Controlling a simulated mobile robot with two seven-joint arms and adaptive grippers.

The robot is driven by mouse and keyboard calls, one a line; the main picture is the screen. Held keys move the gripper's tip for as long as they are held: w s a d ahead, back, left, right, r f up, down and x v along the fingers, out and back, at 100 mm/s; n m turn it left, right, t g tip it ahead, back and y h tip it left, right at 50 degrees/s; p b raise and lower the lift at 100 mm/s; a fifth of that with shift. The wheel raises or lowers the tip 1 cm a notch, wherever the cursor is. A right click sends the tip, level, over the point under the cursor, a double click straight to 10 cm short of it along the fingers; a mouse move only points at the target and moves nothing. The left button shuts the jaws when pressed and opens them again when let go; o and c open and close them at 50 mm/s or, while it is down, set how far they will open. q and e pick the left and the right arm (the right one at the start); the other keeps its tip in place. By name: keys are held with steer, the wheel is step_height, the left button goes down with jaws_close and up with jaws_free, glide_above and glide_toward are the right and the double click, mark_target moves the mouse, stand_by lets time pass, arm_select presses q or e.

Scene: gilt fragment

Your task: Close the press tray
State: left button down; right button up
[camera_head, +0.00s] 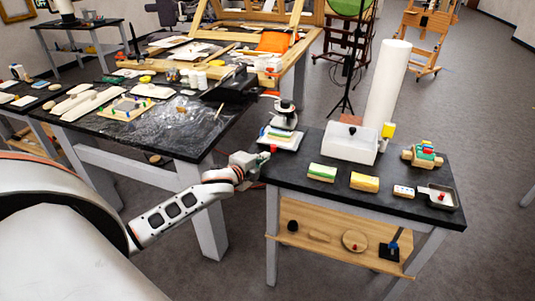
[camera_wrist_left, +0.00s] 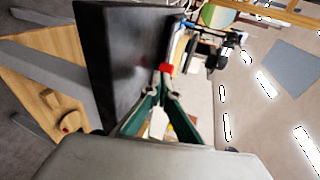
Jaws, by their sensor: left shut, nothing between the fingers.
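The press (camera_head: 285,112), with a dark round top, stands at the back left corner of the small black table. A pale, flat tray-like part (camera_head: 291,143) with coloured layers shows low at its front; how far it stands out is hard to tell. A red knob (camera_head: 273,148) shows at its near side. My left gripper (camera_head: 262,157) is at the table's left edge, just beside the knob. In the left wrist view the shut, empty fingers (camera_wrist_left: 164,93) point at the red knob (camera_wrist_left: 166,69); contact is unclear. The press also shows there (camera_wrist_left: 207,48), sideways. My right gripper is out of view.
The small black table (camera_head: 300,178) also holds a white box (camera_head: 347,147), a green-topped block (camera_head: 322,173), a yellow block (camera_head: 365,182) and a small pan (camera_head: 440,201). A large cluttered workbench (camera_head: 190,135) stands to the left, with a floor gap between.

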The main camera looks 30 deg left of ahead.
mark_target(272, 145)
arm_select(q)
steer(key=shift+w+a, duration=0.1)
steer(key=shift+w, duration=1.3)
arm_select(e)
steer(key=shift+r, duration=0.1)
arm_select(q)
steer(key=shift+w+a, duration=0.3)
steer(key=shift+w, duration=0.8)
steer(key=shift+w+a, duration=0.25)
steer(key=shift+w, duration=0.8)
steer(key=shift+r, duration=0.1)
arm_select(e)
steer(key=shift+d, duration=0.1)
